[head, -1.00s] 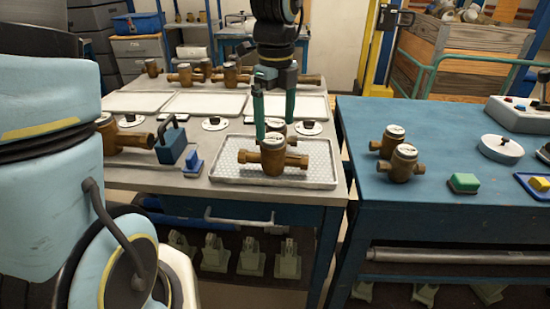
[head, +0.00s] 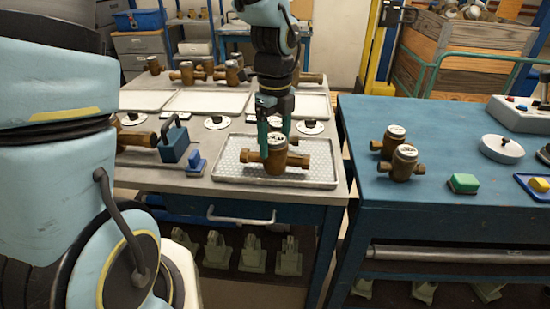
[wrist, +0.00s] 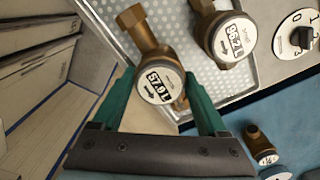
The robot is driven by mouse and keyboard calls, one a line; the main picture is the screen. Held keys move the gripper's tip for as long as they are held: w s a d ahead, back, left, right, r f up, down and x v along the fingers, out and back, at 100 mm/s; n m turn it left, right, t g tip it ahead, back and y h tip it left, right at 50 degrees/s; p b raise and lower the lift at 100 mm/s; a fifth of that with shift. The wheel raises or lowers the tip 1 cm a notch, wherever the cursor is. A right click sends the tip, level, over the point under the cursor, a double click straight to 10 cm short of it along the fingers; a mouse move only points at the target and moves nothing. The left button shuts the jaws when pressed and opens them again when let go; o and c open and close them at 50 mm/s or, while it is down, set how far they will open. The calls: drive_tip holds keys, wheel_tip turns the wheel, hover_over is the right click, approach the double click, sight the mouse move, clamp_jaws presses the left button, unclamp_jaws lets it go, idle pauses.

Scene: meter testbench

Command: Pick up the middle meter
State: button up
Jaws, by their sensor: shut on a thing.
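A brass meter (head: 276,163) with a white round dial lies in the grey tray (head: 323,181) at the front of the light bench. In the wrist view this meter (wrist: 157,87) reads about 57.9 L. My gripper (head: 275,142) has its green fingers on either side of the meter's body and is shut on it. The wrist view shows the fingers (wrist: 160,78) flanking the dial. The meter appears to rest in the tray; clearance beneath it cannot be seen. A second meter (wrist: 231,37), reading about 96.2 L, lies beside it in the tray and is mostly hidden in the head view.
Two more brass meters (head: 404,164) stand on the blue table (head: 440,215) at right, near a green-topped block (head: 463,183). A blue handled block (head: 174,145) stands left of the tray. Round dial plates (head: 308,127) and empty trays (head: 207,102) lie behind.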

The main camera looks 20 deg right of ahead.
clamp_jaws()
drive_tip(key=shift+r, duration=0.15)
idle(0.4)
